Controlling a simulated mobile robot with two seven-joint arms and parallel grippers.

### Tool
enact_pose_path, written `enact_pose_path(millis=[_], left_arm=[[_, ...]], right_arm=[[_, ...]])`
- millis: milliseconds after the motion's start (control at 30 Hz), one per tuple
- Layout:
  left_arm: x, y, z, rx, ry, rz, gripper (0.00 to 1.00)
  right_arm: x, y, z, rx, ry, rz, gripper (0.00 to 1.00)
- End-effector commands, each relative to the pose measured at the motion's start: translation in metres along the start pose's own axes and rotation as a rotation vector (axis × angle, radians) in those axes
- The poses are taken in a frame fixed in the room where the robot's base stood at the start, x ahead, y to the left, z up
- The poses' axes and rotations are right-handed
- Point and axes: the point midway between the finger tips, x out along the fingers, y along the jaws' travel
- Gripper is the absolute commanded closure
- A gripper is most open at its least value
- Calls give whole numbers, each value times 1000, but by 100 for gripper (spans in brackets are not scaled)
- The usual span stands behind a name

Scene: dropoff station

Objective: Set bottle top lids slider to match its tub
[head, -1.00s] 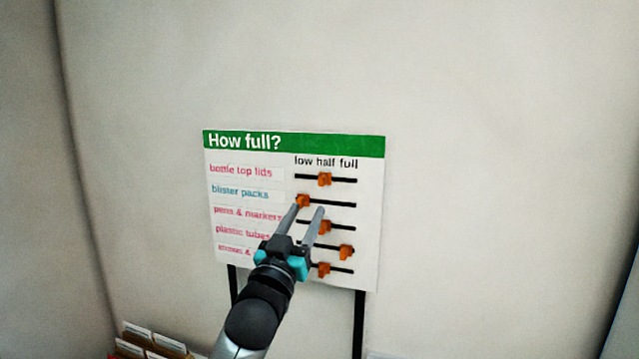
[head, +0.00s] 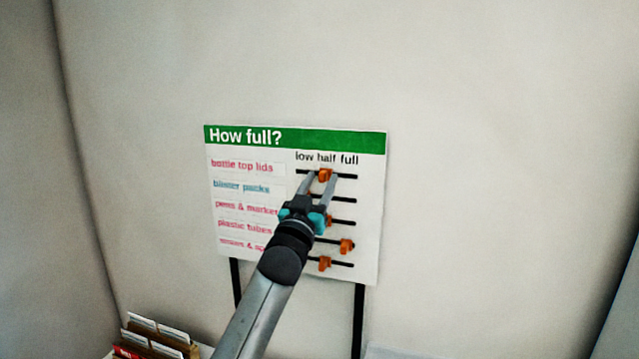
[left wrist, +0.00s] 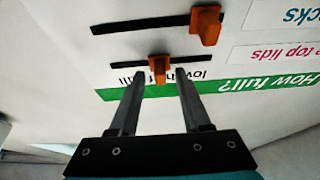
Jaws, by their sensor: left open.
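The "How full?" board (head: 232,262) stands upright with a green header and several slider rows. The orange bottle top lids slider (head: 325,175) is on the top track, around the middle, under "half". My left gripper (head: 322,177) is open, with one finger on each side of this slider in the head view. In the left wrist view the board is upside down; the bottle top lids slider (left wrist: 159,69) shows between and just beyond the open fingertips (left wrist: 160,73). I cannot tell whether the fingers touch it. My right gripper is not in view.
The blister packs slider (left wrist: 205,25) is close by on the neighbouring track. Lower sliders, such as the plastic tubes slider (head: 347,246), sit on tracks below. The wall around the board is bare.

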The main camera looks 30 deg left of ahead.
Motion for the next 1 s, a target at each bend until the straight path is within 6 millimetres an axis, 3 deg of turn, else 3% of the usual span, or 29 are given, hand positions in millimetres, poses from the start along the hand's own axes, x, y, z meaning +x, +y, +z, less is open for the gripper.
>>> enact_pose_path(millis=[67,467,1000], left_arm=[[0,0,0,0,0,0,55],[0,0,0,0,0,0,100],[0,0,0,0,0,0,100]], right_arm=[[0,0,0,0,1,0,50],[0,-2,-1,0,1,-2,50],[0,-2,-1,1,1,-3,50]])
